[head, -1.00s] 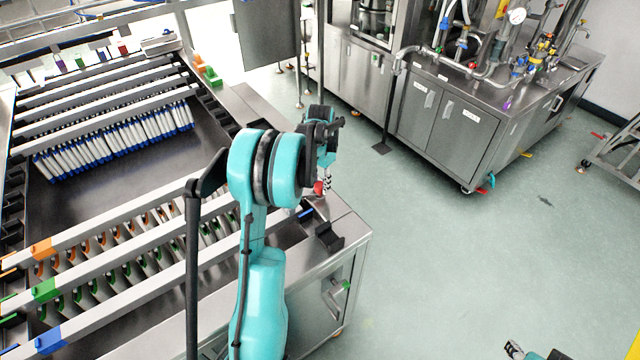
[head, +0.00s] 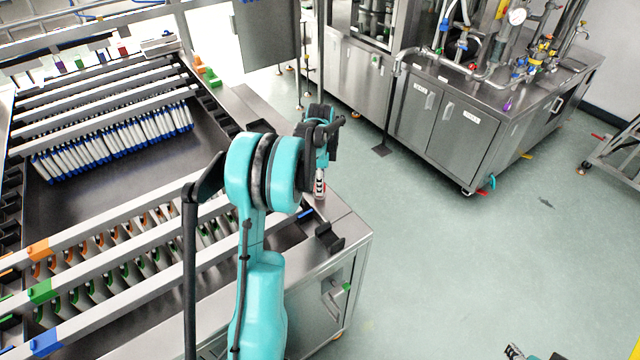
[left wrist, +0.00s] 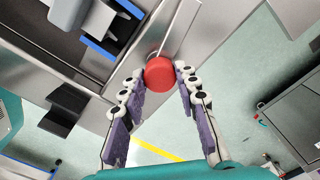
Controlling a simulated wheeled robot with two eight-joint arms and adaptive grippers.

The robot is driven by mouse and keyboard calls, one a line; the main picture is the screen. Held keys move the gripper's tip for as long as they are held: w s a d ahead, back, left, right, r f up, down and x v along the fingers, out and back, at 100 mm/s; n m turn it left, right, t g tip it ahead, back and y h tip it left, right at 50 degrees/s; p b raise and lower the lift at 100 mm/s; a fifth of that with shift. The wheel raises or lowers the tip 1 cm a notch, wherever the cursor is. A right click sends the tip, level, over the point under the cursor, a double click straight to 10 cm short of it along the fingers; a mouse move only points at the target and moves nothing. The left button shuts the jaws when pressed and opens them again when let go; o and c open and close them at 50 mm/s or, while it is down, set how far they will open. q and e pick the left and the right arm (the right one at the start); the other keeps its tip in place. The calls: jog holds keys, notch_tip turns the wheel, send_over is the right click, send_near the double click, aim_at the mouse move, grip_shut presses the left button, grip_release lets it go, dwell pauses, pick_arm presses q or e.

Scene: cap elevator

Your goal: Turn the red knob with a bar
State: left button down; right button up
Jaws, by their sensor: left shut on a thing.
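The red knob (left wrist: 160,74) sits on the steel top near the machine's corner, with a flat metal bar (left wrist: 180,28) beyond it in the left wrist view. My left gripper (left wrist: 160,78) has its two purple-padded fingers on either side of the knob, the tips shut on it. In the head view my left gripper (head: 319,188) points down at the machine's right corner and hides most of the knob. At the bottom edge, a small part of my right gripper (head: 513,350) shows, too cut off to judge its jaws.
A black bracket (head: 329,237) stands on the steel top close to my left gripper. The rack of white and blue tubes (head: 115,140) lies left. A steel cabinet (head: 450,120) with pipes stands across the clear green floor (head: 470,250).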

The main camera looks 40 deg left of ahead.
pick_arm(q)
jog(key=shift+m, duration=1.3)
jog(key=c, duration=1.1)
grip_release()
notch_tip(320, 180, up, 12)
jog(key=shift+d, duration=0.15)
